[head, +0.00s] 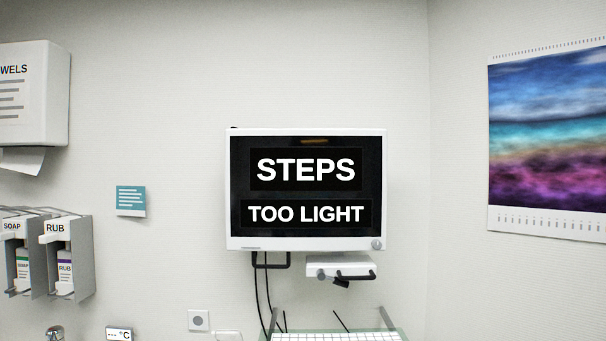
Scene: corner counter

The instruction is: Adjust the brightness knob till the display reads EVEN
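The display (240,184) is a white-framed screen on the wall, in the middle of the head view. Its dark screen reads "STEPS" above and "TOO LIGHT" below. A small round grey knob (376,244) sits at the lower right corner of the frame; it carries no label that I can read. Neither of my grippers shows in the head view.
Below the display are a white wall unit (340,266) with a dark handle, hanging cables and a shelf with a white gridded surface (335,336). Soap and rub dispensers (66,258) and a towel box (34,95) are at left. A calendar (546,140) hangs at right.

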